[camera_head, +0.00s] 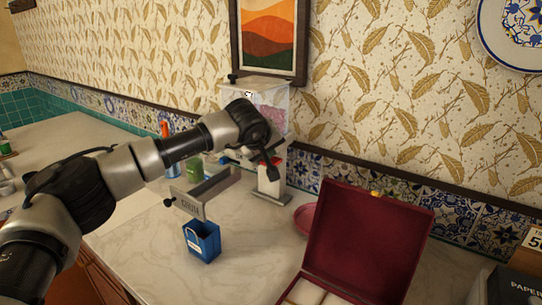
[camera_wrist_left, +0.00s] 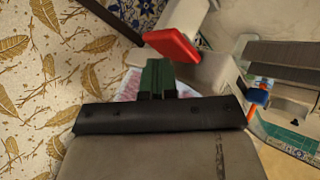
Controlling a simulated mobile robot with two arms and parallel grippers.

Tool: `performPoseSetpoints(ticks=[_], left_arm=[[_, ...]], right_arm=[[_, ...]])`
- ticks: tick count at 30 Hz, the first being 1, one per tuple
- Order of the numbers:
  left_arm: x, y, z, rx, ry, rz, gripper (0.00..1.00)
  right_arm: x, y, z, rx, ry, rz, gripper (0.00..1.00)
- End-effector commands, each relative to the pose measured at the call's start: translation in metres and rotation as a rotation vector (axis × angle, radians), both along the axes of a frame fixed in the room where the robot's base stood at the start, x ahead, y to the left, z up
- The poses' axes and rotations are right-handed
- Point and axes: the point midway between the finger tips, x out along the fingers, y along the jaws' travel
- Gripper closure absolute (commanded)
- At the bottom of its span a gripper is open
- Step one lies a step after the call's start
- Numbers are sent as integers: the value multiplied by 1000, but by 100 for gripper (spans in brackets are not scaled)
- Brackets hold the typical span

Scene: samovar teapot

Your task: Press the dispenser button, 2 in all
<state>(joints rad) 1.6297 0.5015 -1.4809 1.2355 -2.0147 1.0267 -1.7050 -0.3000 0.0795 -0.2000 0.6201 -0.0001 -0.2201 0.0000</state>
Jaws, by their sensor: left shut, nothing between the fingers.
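The dispenser (camera_head: 270,95) stands against the tiled wall, with a clear upper container and a white lower part, partly hidden behind my left arm. In the wrist view a red piece (camera_wrist_left: 172,48), which looks like its button, sits on a white part. My left gripper (camera_head: 272,172) is in front of the dispenser, pointing down, fingers shut and empty. In the wrist view its dark green fingertips (camera_wrist_left: 158,72) are just below and left of the red piece. I cannot tell whether they touch. My right gripper is not in view.
An open dark red box (camera_head: 365,240) and a reddish plate (camera_head: 304,218) are to the right. Orange and green items stand behind my arm.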

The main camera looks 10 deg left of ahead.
Motion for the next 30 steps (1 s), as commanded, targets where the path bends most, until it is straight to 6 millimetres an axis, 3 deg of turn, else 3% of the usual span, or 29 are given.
performPoseSetpoints(ticks=[21,30], left_arm=[[0,0,-8,1,4,-1,100],[0,0,5,1,3,0,100]], right_arm=[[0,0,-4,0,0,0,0],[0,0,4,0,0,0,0]])
